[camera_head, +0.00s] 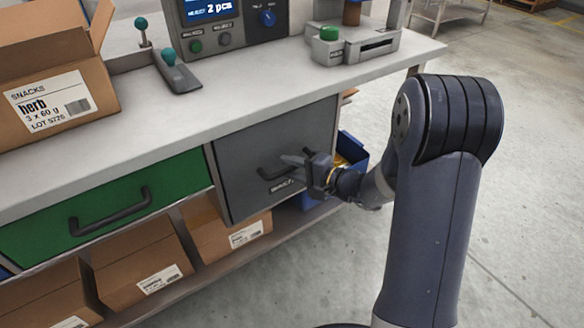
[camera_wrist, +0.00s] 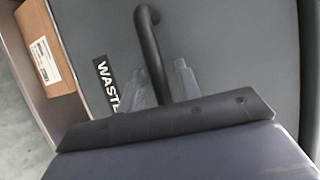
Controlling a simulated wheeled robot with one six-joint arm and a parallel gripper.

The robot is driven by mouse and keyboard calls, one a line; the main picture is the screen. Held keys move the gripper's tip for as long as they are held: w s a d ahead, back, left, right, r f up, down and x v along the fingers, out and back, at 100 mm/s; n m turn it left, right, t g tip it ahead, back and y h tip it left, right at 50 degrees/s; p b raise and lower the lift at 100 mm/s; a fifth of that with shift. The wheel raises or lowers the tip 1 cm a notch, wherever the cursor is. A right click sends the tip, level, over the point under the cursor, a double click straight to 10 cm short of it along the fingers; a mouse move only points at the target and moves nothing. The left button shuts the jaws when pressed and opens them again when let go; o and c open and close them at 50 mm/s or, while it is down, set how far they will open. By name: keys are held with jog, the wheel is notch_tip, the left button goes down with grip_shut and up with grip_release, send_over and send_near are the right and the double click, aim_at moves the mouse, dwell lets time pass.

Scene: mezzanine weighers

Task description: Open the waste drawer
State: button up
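The waste drawer (camera_head: 240,160) is a grey front under the bench top, at the right of a green drawer. It looks closed, about in line with the bench. Its dark bar handle (camera_wrist: 150,45) and a WASTE label (camera_wrist: 106,82) show in the wrist view. The label is partly hidden there. My gripper (camera_head: 296,170) is at the handle, over its right part in the head view. In the wrist view my gripper's fingers (camera_wrist: 163,85) stand on either side of the bar, with a small gap visible, so it looks open around the handle.
A green drawer (camera_head: 160,177) with a black handle is at the left. Cartons (camera_head: 140,262) sit on a lower shelf, and a blue bin (camera_head: 350,147) stands behind my gripper. An open snack box (camera_head: 90,68) and weighing controls (camera_head: 232,42) are on the bench (camera_head: 200,105).

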grip_shut()
dwell(0.4)
